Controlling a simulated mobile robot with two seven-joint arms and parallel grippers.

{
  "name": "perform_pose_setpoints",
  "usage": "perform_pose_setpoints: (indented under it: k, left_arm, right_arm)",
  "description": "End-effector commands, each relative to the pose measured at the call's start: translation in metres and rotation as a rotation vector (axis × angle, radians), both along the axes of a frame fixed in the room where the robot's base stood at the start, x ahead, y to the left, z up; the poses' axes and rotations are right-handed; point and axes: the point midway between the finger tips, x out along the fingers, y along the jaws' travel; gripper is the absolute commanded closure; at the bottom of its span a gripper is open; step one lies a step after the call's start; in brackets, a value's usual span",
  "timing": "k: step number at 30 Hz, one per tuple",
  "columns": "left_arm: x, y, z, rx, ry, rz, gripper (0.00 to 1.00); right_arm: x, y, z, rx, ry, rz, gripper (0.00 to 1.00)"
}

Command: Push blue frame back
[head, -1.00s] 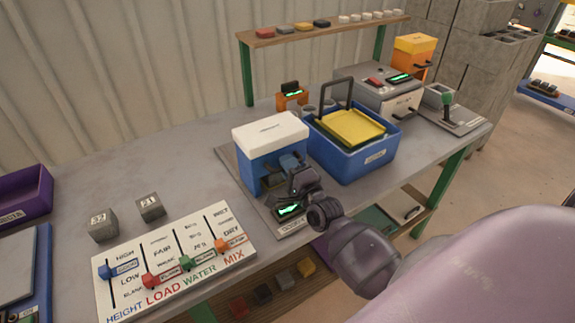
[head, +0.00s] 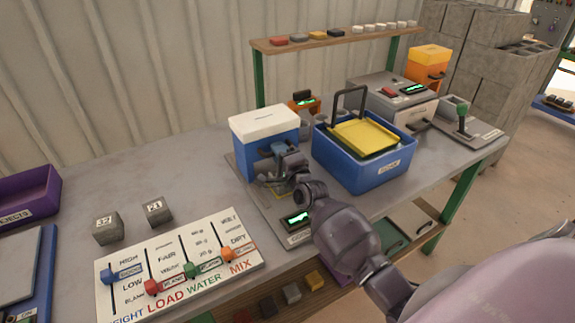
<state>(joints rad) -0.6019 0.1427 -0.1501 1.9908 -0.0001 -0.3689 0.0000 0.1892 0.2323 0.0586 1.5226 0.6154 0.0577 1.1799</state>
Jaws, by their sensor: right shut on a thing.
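The blue frame (head: 254,164), a box-like blue body with a white top (head: 264,121), stands on a grey base plate on the bench. A small blue tab or handle (head: 284,149) shows on its front right side. My right gripper (head: 277,170) is at that front side, shut on a part of the blue frame; the wrist hides most of the contact and the frame's opening. A green-lit display (head: 298,218) sits on the front of the base plate. My left gripper is not in view.
A blue tub (head: 366,174) with a yellow tray stands close to the right. Bench space behind the cubes is clear. A shelf (head: 330,41) spans the back.

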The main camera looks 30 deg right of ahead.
Motion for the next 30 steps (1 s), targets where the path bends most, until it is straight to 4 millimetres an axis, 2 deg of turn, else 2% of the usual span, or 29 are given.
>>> perform_pose_setpoints:
  k: [3,6,17,18,22,23,30]
  left_arm:
    - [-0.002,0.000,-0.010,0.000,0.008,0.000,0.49]
    - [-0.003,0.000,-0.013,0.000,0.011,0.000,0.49]
    - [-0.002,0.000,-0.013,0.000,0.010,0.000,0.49]
    - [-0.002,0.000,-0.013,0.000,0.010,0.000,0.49]
    - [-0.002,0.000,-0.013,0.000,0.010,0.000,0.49]
    - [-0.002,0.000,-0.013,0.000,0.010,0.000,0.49]
    - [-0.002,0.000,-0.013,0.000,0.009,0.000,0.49]
  right_arm:
    - [0.017,0.000,-0.003,0.000,0.001,0.001,1.00]
    - [0.024,0.000,-0.002,0.000,0.002,0.001,1.00]
    - [0.027,-0.001,0.000,0.000,0.001,0.001,1.00]
    - [0.027,-0.001,0.000,0.000,0.001,0.001,0.82]
    - [0.027,-0.001,0.000,0.000,0.001,0.000,0.63]
    - [0.027,-0.001,0.000,0.000,0.001,0.000,0.60]
    - [0.027,-0.001,0.000,0.000,0.001,0.000,0.60]
